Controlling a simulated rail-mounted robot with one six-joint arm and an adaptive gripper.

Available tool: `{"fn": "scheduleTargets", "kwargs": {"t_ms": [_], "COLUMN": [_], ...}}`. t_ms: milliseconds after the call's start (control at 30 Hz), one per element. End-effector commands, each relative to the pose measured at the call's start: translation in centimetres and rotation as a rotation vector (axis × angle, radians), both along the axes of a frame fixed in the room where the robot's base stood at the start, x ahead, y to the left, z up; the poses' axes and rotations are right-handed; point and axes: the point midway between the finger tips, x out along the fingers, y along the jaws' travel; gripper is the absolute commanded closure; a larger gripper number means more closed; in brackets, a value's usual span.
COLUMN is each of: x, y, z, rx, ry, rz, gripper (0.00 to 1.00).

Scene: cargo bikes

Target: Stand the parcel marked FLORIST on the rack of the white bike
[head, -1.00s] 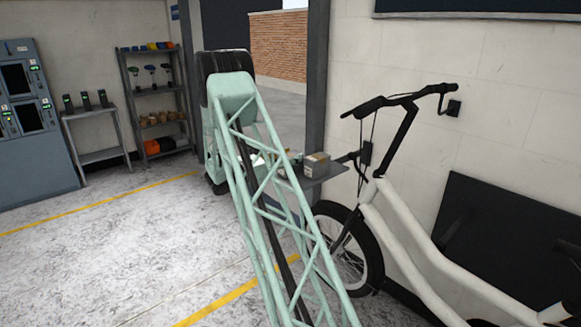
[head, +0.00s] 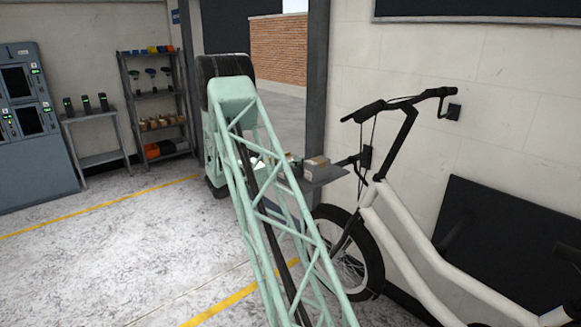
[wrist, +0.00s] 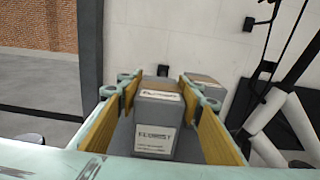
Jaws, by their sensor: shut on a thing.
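The grey parcel marked FLORIST (wrist: 155,140) is between the yellow-padded jaws of my gripper (wrist: 162,88) in the wrist view. The gripper is shut on it, and its label faces the camera. The white bike (head: 405,240) stands at the right in the head view. Its frame also shows at the right edge of the wrist view (wrist: 275,125). In the head view my arm hides most of the gripper and the held parcel. I cannot make out the bike's rack for certain.
A grey plate (head: 328,176) by the bike's front wheel bears another parcel (head: 315,166). That second parcel (wrist: 205,80) appears beyond the right jaw in the wrist view. The handlebar and wall are close on the right. Open floor (head: 110,260) lies to the left.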

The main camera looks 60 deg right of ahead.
Motion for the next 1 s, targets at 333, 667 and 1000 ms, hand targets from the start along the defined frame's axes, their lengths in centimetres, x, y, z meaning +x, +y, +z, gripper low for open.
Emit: {"fn": "scheduleTargets", "kwargs": {"t_ms": [333,667,1000], "x": [0.0,0.0,0.0], "y": [0.0,0.0,0.0], "z": [1.4,5.6,9.4], "rx": [-0.001,-0.002,0.0], "ry": [-0.002,-0.003,-0.001], "rz": [0.0,0.0,0.0], "gripper": [0.84,0.84,0.84]}}
